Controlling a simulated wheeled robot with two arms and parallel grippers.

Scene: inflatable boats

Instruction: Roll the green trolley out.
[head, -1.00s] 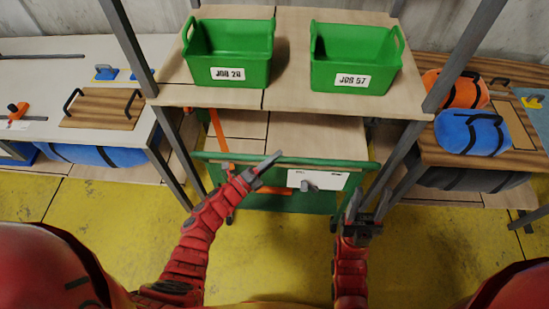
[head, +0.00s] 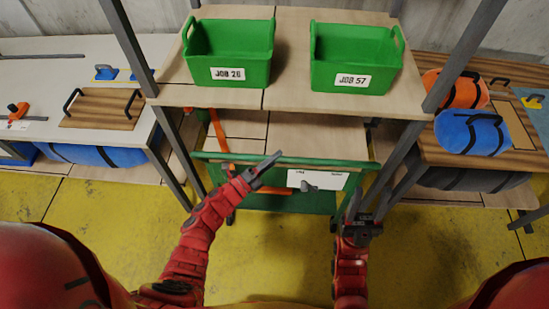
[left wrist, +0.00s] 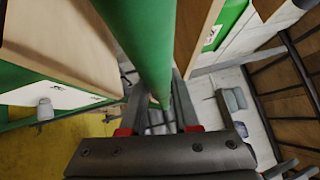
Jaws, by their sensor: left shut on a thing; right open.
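The green trolley (head: 275,203) stands under the wooden shelf, with a green bar (head: 330,162) along its top front edge. My left gripper (head: 272,160) is at the middle of this bar and shut on it. In the left wrist view the bar (left wrist: 150,40) runs between the fingers of my left gripper (left wrist: 160,108). My right gripper (head: 356,212) is open and low, by the trolley's right front corner, with nothing visible in it. A white label (head: 318,180) and a grey knob are on the trolley's front.
Grey shelf posts (head: 398,165) stand close on both sides of the trolley. An orange strap (head: 219,130) hangs at left. The yellow floor (head: 270,255) in front is clear.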

